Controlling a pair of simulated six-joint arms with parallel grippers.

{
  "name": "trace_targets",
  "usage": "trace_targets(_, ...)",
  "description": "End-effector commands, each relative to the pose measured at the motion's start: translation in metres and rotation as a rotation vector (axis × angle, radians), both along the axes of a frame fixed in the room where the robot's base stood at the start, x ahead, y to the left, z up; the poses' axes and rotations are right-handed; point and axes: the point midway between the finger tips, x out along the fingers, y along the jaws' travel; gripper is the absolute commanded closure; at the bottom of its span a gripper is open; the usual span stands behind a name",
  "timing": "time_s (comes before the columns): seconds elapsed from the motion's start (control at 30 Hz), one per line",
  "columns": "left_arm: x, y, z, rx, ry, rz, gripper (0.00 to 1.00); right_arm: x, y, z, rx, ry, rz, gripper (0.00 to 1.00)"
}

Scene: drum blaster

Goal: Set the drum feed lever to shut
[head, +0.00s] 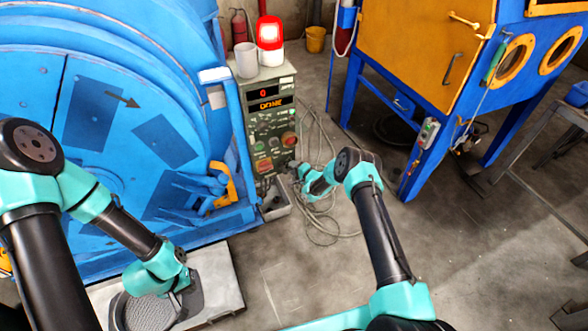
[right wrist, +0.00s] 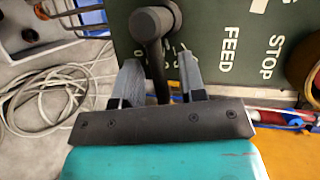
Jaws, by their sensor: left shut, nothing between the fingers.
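The drum feed lever (right wrist: 156,62) is a black handle with a round knob on the dark green panel beside the word FEED, in the right wrist view. My right gripper (right wrist: 160,68) has its two fingers apart, one on each side of the lever's shaft, with gaps visible. The gripper covers part of the lettering by the lever, so I cannot read its setting. In the head view my right gripper (head: 298,170) is at the lower right of the control panel (head: 268,125); the lever is too small to make out. My left gripper (head: 180,291) is shut and empty, low at the left.
The blue drum machine (head: 140,110) stands left of the panel. A red beacon (head: 269,38) and a pale cup (head: 246,60) are on top of the panel. Loose cables (head: 325,215) lie on the floor. A blue and orange cabinet (head: 420,50) stands at the right.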

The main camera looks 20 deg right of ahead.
Motion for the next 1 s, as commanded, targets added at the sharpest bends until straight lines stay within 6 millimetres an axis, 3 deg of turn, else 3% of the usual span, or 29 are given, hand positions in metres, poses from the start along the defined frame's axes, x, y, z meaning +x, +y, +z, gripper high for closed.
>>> trace_targets(0.1,0.0,0.0,0.0,0.0,0.0,0.0,1.0,-0.0001,-0.0002,0.0001,0.0,0.0,0.0,0.63)
trace_targets(0.5,0.0,0.0,0.0,0.0,0.0,0.0,1.0,-0.0002,-0.0004,0.0002,-0.001,0.0,0.0,1.0)
trace_targets(1.0,0.0,0.0,0.0,0.0,0.0,0.0,1.0,-0.0015,-0.0054,-0.0003,0.007,0.001,-0.007,1.0)
